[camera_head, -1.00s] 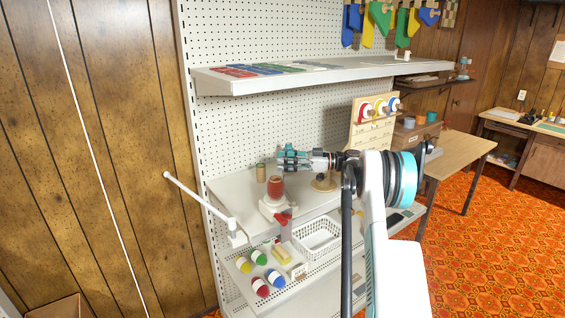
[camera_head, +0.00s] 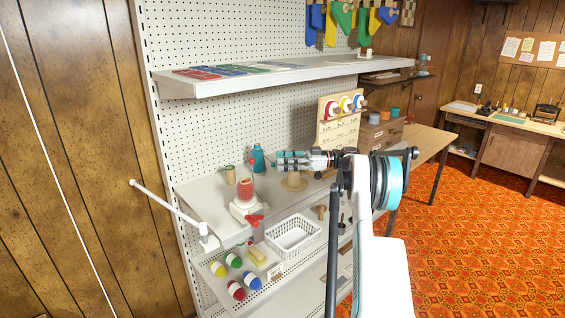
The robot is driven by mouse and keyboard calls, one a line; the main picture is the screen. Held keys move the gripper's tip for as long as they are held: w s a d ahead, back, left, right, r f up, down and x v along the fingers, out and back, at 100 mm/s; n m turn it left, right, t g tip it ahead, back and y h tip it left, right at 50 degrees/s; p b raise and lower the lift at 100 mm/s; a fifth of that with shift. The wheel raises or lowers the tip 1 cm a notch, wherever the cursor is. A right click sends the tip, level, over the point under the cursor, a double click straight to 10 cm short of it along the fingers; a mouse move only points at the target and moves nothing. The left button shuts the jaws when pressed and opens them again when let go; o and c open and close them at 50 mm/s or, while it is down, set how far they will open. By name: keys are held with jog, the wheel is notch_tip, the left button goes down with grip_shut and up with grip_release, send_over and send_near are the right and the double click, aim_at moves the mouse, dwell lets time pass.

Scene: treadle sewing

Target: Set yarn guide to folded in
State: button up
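A white rod with a rounded tip, which looks like the yarn guide (camera_head: 166,205), is at the left. It sticks out to the left from a white bracket (camera_head: 207,238) at the shelf unit's front left corner. My gripper (camera_head: 281,161) is to the right of it, above the middle shelf, pointing left. It is well apart from the rod and nothing shows held in it. The fingers are too small and edge-on to tell whether they are open or shut.
Below are a white basket (camera_head: 293,234) and several coloured balls. The upper shelf (camera_head: 270,74) overhangs. Open floor lies right.

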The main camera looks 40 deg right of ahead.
jog(key=shift+s+d+r, duration=0.1)
jog(key=shift+s+r, duration=0.05)
grip_shut()
jog(key=s+r+m+t+h, duration=0.35)
jog(key=s+m+h, duration=0.2)
jog(key=s, duration=0.25)
jog(key=b+x, duration=0.4)
jog(key=x, duration=1)
jog(key=shift+n+t+h, duration=0.35)
jog(key=a+n+g+y, duration=0.1)
jog(key=w+a+n+g+y+p, duration=0.1)
jog(key=y, duration=0.1)
jog(key=shift+w+a, duration=0.1)
jog(key=shift+a, duration=0.2)
